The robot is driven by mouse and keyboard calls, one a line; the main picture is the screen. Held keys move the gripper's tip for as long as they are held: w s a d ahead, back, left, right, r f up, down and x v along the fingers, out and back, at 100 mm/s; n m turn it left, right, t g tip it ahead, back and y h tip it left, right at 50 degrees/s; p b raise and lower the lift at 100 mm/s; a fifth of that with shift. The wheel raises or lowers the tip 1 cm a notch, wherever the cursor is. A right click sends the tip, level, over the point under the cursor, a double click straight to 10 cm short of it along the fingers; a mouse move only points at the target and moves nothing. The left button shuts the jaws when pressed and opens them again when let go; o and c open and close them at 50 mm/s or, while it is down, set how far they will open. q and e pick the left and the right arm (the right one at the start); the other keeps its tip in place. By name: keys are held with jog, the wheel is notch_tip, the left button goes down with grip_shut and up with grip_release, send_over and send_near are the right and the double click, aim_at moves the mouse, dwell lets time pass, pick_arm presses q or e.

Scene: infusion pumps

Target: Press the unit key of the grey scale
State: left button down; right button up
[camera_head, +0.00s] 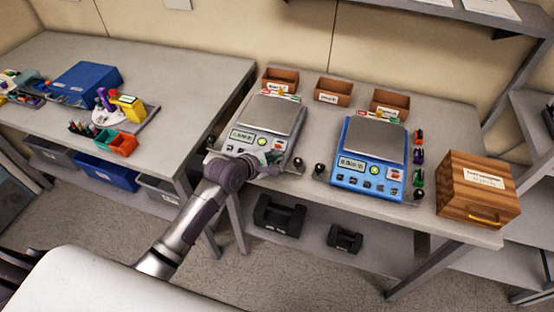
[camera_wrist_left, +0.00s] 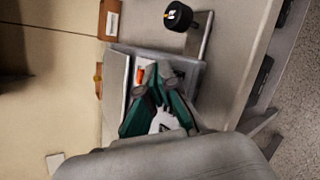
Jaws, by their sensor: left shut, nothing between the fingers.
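The grey scale (camera_head: 272,114) stands on the right-hand bench, with a flat metal pan and a front panel. Its lit green display (camera_head: 242,135) and a yellow-green round key (camera_head: 261,141) show on the panel. My left gripper (camera_head: 272,158) is over the front right part of this panel and hides some of the keys; I cannot read their labels. In the left wrist view, the shut, empty green and grey fingers (camera_wrist_left: 153,72) are over the grey scale (camera_wrist_left: 194,77), beside an orange-red patch (camera_wrist_left: 139,75). I cannot tell whether they touch a key. My right gripper is out of view.
A blue scale (camera_head: 374,140) stands to the right, then a wooden box (camera_head: 478,188). Small wooden bins (camera_head: 333,91) line the back. A black cylinder (camera_wrist_left: 175,17) stands near the grey scale. Dark cases (camera_head: 279,215) are on the shelf below.

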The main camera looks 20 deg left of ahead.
pick_arm(q)
jog(key=shift+w+f, duration=0.1)
jog(key=shift+f, duration=0.1)
jog(key=shift+f, duration=0.35)
dwell(0.8)
jog(key=shift+r+p, duration=0.7)
jog(key=shift+p, duration=0.4)
jog(key=r+p, duration=0.1)
jog(key=p, duration=0.1)
jog(key=s+r+p, duration=0.1)
jog(key=r+p, duration=0.3)
jog(key=shift+s, duration=0.3)
jog(key=shift+f, duration=0.1)
